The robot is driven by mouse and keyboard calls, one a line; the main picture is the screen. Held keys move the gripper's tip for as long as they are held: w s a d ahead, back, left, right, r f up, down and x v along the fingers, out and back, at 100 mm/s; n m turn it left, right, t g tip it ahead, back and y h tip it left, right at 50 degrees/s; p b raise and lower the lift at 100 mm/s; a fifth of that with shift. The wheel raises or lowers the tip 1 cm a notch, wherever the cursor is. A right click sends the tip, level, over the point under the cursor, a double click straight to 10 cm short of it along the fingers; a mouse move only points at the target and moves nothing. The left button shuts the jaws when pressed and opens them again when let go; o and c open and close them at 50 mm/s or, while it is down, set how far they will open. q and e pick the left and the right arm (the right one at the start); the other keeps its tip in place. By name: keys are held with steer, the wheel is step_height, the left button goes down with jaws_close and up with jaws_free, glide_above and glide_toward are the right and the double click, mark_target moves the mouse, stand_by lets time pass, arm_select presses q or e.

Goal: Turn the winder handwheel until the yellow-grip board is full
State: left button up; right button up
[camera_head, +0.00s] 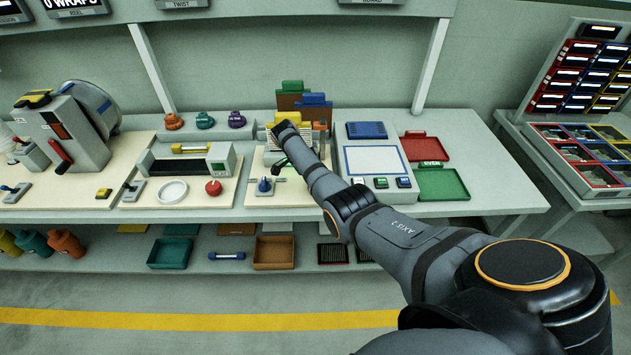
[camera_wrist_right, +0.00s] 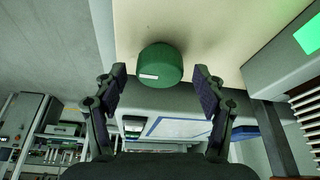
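My right gripper (camera_wrist_right: 160,85) is open in the right wrist view, its fingers on either side of a green round knob-like piece (camera_wrist_right: 160,62) with a white mark. The fingers appear apart from it; I cannot tell if it is the handwheel. In the head view my right gripper (camera_head: 281,162) is mostly hidden by its arm, over the middle station. A yellow grip (camera_head: 287,117) shows behind the wrist there, its board partly hidden. Pale fins (camera_wrist_right: 306,108) and a green screen (camera_wrist_right: 309,36) show beside the gripper in the wrist view. My left gripper is not in view.
Boards with a green grip (camera_head: 291,87) and a blue grip (camera_head: 314,99) stand behind. A blue lever knob (camera_head: 264,186) is in front. A white-panel fixture (camera_head: 375,160), a red tray (camera_head: 426,148) and a green tray (camera_head: 441,184) lie to the right.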

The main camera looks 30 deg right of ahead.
steer(key=v, duration=1.2)
